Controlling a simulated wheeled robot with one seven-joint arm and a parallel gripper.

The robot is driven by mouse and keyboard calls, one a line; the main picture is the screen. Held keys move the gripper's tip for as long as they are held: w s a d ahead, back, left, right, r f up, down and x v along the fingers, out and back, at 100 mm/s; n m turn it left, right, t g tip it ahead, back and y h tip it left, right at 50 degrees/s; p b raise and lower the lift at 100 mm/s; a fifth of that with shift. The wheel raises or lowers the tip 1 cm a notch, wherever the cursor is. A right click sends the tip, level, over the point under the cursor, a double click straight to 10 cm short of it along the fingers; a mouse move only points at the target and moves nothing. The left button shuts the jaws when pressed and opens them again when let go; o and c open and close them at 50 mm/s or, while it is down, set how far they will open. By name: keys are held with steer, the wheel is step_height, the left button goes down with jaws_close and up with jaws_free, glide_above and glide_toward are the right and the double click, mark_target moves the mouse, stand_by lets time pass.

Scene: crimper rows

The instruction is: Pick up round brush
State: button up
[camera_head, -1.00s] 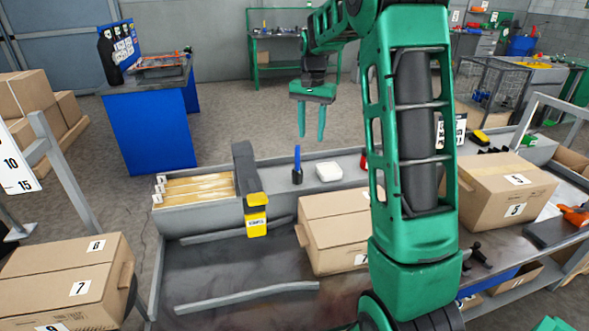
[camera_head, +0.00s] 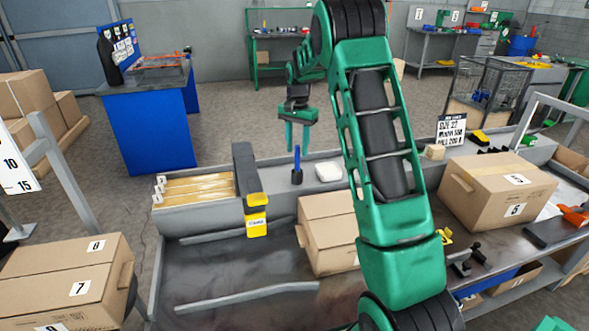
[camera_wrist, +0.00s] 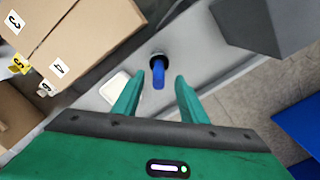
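The round brush (camera_head: 297,166) stands upright on the grey ledge, with a blue handle on top and a dark round base. It also shows in the wrist view (camera_wrist: 158,74), seen from above, between and beyond the fingertips. My gripper (camera_head: 297,150) hangs over the ledge around the top of the brush in the head view. Its two green fingers are spread apart, as the wrist view (camera_wrist: 160,82) also shows. Nothing is clamped between them. I cannot tell exactly how far the fingertips are from the handle.
A white block (camera_head: 329,172) lies just right of the brush. A dark grey post with a yellow-and-black device (camera_head: 256,222) stands to the left. A cardboard box (camera_head: 325,235) is in front. A larger carton (camera_head: 496,190) sits at the right.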

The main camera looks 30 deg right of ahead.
mark_target(297, 170)
step_height(297, 170, down, 5)
steer(key=shift+s+a+r, duration=0.1)
jaws_close()
steer(key=shift+r, duration=0.1)
stand_by(0.3)
